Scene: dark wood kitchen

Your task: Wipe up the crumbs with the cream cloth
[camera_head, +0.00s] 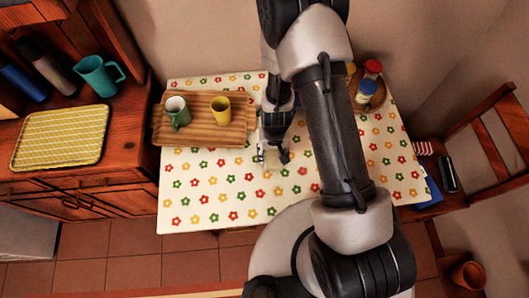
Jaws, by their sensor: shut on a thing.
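My gripper (272,158) points down, low over the flowered tablecloth (235,190), just right of the wooden tray. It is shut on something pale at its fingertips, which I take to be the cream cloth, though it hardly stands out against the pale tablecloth. I cannot make out any crumbs among the printed flowers. My arm hides part of the table to the right of the gripper.
The wooden tray (205,137) holds a green-and-white cup (177,112) and a yellow cup (220,108). A round tray with jars (367,91) stands at the back right. A wooden chair (490,150) is at the right. The front left of the table is clear.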

